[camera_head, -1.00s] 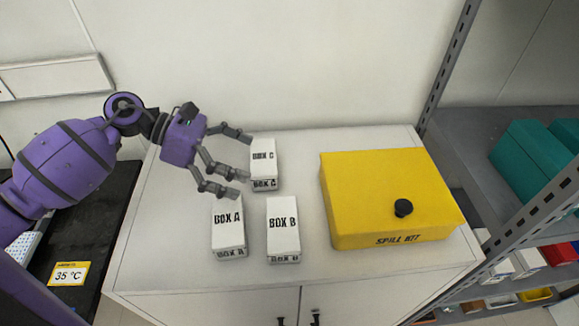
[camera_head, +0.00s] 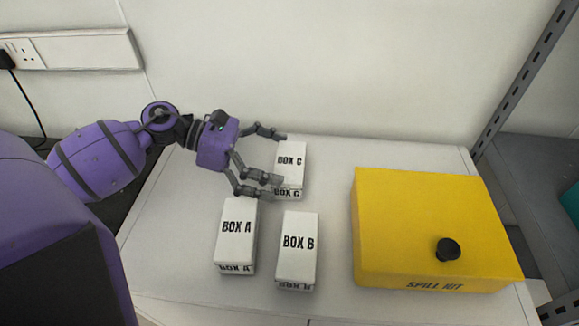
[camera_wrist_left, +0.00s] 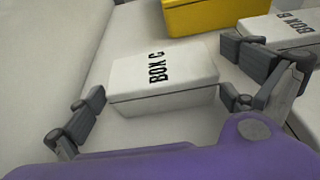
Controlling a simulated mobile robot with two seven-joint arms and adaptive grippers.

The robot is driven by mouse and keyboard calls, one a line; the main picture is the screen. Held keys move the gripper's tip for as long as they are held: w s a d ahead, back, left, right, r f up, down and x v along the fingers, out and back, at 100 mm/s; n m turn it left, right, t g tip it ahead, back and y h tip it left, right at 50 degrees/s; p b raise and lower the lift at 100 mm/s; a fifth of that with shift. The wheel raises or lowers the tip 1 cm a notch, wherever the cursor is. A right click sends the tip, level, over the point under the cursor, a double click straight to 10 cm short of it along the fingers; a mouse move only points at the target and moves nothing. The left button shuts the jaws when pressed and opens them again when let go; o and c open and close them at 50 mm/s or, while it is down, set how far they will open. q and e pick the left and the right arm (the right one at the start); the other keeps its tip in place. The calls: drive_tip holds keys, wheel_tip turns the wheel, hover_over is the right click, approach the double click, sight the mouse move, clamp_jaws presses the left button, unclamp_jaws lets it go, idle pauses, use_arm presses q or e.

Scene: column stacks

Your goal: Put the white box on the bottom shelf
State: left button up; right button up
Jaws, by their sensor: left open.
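Three white boxes stand on a white cabinet top. BOX C (camera_head: 290,162) is at the back; BOX A (camera_head: 236,230) and BOX B (camera_head: 297,243) stand side by side in front. My left gripper (camera_head: 278,160) is open, its fingers reaching to the left side of BOX C. In the left wrist view, BOX C (camera_wrist_left: 163,78) lies ahead between the spread fingers (camera_wrist_left: 160,100), and BOX B (camera_wrist_left: 290,30) shows at the upper right. The bottom shelf cannot be made out in the current views. My right gripper is not in view.
A yellow spill kit case (camera_head: 430,225) with a black knob stands right of the boxes. A metal rack post (camera_head: 525,80) rises at the right. The wall (camera_head: 330,60) is close behind BOX C. Cabinet top (camera_head: 330,185) is bare between boxes and case.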

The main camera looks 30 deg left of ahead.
sight(290, 161)
use_arm(q)
drive_tip(key=x, duration=0.2)
drive_tip(key=shift+w+d, duration=0.15)
drive_tip(key=shift+d, duration=0.1)
drive_tip(key=shift+f, duration=0.1)
drive_tip(key=shift+c, duration=1)
drive_tip(key=c, duration=1)
drive_tip(key=shift+r, duration=0.5)
wheel_tip(290, 161, up, 2)
drive_tip(key=shift+r, duration=0.15)
drive_tip(key=s+r, duration=0.2)
drive_tip(key=s+d+r, duration=0.1)
drive_tip(key=s+r, duration=0.1)
drive_tip(key=r, duration=0.1)
drive_tip(key=shift+s+p, duration=0.15)
drive_tip(key=shift+p, duration=0.15)
drive_tip(key=s+d+r, duration=0.2)
drive_tip(key=s+r, duration=0.2)
drive_tip(key=s, duration=0.5)
drive_tip(key=shift+s+d+r, duration=0.15)
drive_tip(key=shift+d+r, duration=0.2)
drive_tip(key=shift+r, duration=0.05)
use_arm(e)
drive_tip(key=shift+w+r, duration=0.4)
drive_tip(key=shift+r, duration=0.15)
